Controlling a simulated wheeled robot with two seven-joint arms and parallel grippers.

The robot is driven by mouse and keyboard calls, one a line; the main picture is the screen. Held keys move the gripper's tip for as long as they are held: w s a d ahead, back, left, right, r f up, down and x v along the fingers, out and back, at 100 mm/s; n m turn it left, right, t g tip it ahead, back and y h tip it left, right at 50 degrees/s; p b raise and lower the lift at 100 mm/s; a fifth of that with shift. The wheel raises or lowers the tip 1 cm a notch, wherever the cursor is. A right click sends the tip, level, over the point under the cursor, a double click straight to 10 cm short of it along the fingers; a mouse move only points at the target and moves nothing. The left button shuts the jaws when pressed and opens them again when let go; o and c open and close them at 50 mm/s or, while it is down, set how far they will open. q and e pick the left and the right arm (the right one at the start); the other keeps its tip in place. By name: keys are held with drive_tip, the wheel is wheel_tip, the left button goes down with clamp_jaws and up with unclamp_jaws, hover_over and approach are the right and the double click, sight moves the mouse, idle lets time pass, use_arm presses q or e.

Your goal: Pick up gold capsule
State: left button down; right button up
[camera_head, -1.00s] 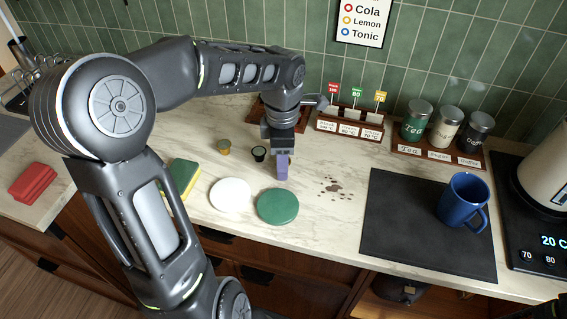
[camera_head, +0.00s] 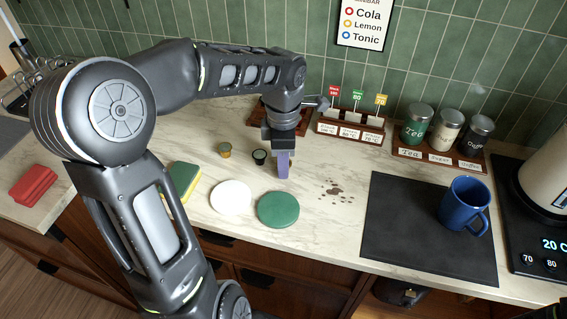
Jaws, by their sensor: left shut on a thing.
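The gold capsule (camera_head: 225,150) is a small cup standing on the marble counter, left of my left gripper and not touching it. A similar capsule with a dark body (camera_head: 259,157) stands between them. My left gripper (camera_head: 283,153) points down over the counter, shut on a narrow purple thing (camera_head: 283,166) that hangs below it. I cannot tell how far its lower end is from the counter. My right gripper is not in view.
A white disc (camera_head: 230,197) and a green disc (camera_head: 278,209) lie in front. A yellow-green sponge (camera_head: 184,179) is at left, partly behind my arm. Brown spots (camera_head: 334,188), a dark mat (camera_head: 400,235) and a blue mug (camera_head: 466,204) are to the right. Labelled racks stand behind.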

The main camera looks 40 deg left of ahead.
use_arm(q)
wheel_tip(320, 180, up, 10)
drive_tip(key=shift+f, duration=0.15)
idle(0.7)
